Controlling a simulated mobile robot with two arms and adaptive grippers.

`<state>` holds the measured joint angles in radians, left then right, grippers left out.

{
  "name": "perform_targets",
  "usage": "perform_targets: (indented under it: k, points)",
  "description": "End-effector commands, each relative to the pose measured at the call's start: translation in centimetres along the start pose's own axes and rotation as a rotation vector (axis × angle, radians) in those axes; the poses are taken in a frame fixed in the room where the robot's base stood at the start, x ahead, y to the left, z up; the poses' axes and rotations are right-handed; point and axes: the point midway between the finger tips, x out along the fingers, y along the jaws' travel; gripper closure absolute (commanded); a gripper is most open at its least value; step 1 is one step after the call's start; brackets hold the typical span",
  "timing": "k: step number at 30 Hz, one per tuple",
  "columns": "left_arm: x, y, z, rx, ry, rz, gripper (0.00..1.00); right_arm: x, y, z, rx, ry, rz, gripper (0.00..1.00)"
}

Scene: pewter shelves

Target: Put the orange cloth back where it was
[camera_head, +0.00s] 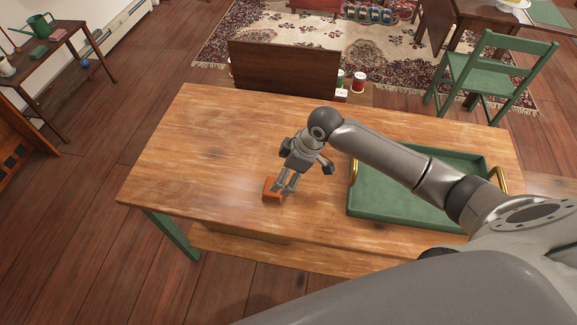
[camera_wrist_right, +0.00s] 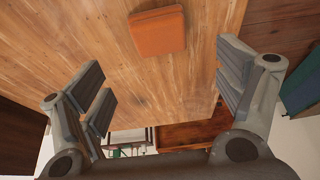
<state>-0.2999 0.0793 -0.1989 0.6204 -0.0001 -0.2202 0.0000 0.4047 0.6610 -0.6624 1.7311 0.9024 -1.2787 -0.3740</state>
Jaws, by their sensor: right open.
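The orange cloth (camera_head: 271,187) is a small folded square lying on the wooden table (camera_head: 205,150), near its front edge in the head view. It also shows in the right wrist view, as the orange cloth (camera_wrist_right: 158,30) at the top, flat on the wood. My right gripper (camera_head: 286,190) is over the table, right beside the cloth and partly in front of it in the head view. In the right wrist view its fingers are spread wide with nothing between them, and the cloth lies beyond the fingertips. My left gripper is not in view.
A green tray (camera_head: 403,209) with brass handles stands on the right of the table, partly behind my right arm. The table's left part is clear. A green chair (camera_head: 497,75), a dark wooden panel (camera_head: 284,68) and a patterned rug lie beyond the table.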

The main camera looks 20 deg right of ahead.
Motion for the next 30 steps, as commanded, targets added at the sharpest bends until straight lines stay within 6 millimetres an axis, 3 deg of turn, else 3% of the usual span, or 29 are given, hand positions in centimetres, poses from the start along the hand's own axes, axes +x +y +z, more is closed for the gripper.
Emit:
perform_targets:
  k: [3,9,30]
  points:
    - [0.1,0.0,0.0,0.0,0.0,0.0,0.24,-1.7,0.1,0.0,-0.001,0.0,0.001,0.12]
    - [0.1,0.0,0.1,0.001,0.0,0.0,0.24,-2.8,0.0,0.0,0.0,0.0,0.0,0.12]
    - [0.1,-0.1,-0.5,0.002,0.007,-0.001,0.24,-2.8,0.0,0.0,0.0,-0.001,-0.001,0.12]
